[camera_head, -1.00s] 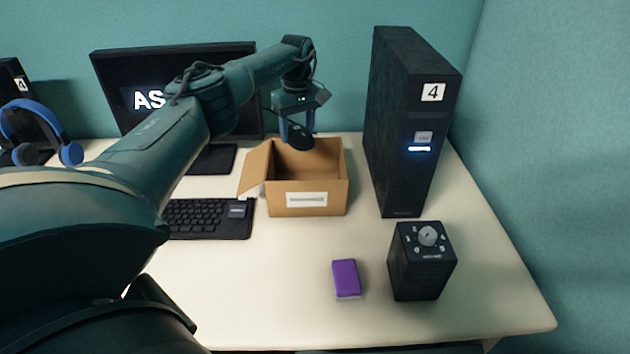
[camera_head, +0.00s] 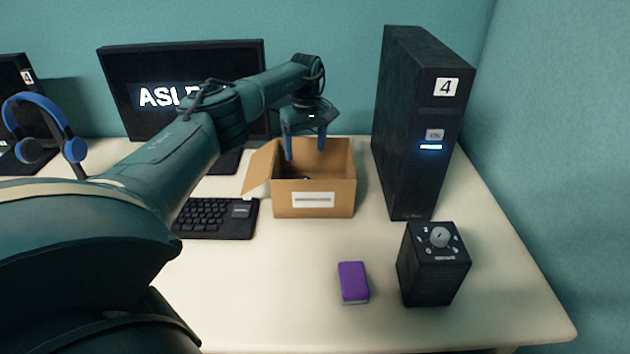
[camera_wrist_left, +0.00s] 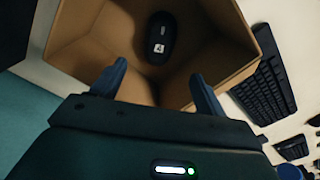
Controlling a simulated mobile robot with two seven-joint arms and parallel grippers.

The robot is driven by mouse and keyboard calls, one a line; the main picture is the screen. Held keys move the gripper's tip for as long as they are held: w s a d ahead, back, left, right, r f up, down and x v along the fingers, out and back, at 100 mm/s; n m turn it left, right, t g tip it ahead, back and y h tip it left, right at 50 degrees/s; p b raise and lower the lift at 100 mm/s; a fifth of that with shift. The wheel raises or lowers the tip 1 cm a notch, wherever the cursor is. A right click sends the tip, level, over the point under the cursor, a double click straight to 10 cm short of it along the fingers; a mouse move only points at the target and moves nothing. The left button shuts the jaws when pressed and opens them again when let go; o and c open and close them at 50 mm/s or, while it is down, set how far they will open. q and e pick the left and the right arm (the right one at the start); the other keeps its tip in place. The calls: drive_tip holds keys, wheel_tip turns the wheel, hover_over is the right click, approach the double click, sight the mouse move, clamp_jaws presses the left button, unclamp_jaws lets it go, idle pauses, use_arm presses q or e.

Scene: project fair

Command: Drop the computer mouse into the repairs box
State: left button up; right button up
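The black computer mouse (camera_wrist_left: 161,37) lies on the floor of the open cardboard box (camera_head: 314,198), as the left wrist view shows. In the head view it is mostly hidden behind the box's front wall. The box has a blank-looking white label on its front, too small to read. My left gripper (camera_head: 306,150) is over the box opening with its blue fingers spread apart and nothing between them. In the left wrist view the gripper (camera_wrist_left: 160,85) is open, with the mouse beyond the fingertips. My right gripper is not in view.
A black computer tower (camera_head: 410,120) stands right of the box. A black dial unit (camera_head: 432,275) and a purple block (camera_head: 353,283) are in front. A keyboard (camera_head: 215,217), monitor (camera_head: 125,75) and blue headphones (camera_head: 38,103) are left. The table's front middle is clear.

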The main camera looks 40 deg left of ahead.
use_arm(q)
drive_tip(key=shift+o, duration=0.3)
wheel_tip(320, 180, up, 13)
drive_tip(key=p, duration=0.1)
drive_tip(key=shift+w, duration=0.15)
idle(0.6)
